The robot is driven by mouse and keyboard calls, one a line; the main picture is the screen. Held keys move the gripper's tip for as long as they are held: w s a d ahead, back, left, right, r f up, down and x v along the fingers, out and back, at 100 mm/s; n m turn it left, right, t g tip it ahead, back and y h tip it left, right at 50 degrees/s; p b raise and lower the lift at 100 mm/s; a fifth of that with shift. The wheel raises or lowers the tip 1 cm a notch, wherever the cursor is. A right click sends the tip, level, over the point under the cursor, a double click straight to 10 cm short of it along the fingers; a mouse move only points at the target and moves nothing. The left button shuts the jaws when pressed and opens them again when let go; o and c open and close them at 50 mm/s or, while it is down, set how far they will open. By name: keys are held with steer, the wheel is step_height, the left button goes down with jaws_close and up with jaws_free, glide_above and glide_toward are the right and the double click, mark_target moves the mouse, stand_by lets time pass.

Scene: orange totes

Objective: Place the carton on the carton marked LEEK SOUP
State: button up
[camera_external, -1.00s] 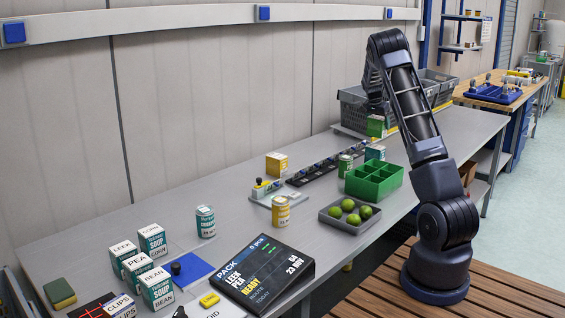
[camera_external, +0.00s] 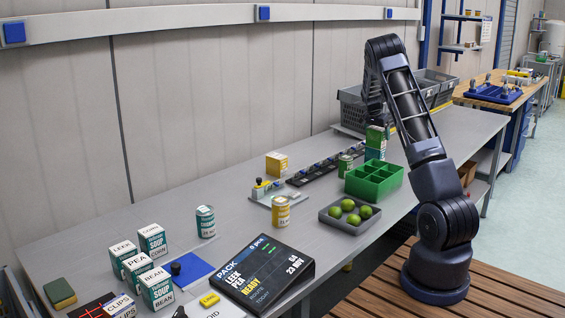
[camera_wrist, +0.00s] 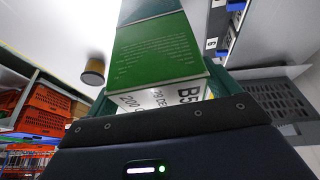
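The green carton (camera_external: 375,137) is at my gripper, near the far end of the bench, directly above a teal-and-white carton (camera_external: 375,153). I cannot tell whether the two touch. In the wrist view the green carton (camera_wrist: 160,50) fills the space before my gripper (camera_wrist: 165,112), with a white face marked "B5" and "200 G" showing below. A carton marked LEEK (camera_external: 123,250) stands at the near left of the bench. The teal carton's lettering is too small to read.
Cartons marked CORN (camera_external: 152,241), PEA (camera_external: 138,268) and BEAN (camera_external: 157,289) stand beside the LEEK one. A green divided box (camera_external: 374,181), a tray of limes (camera_external: 349,227), cans and a grey crate (camera_external: 352,112) surround the bench's far half.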

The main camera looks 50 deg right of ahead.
steer(key=shift+o, duration=0.7)
steer(key=shift+r, duration=0.1)
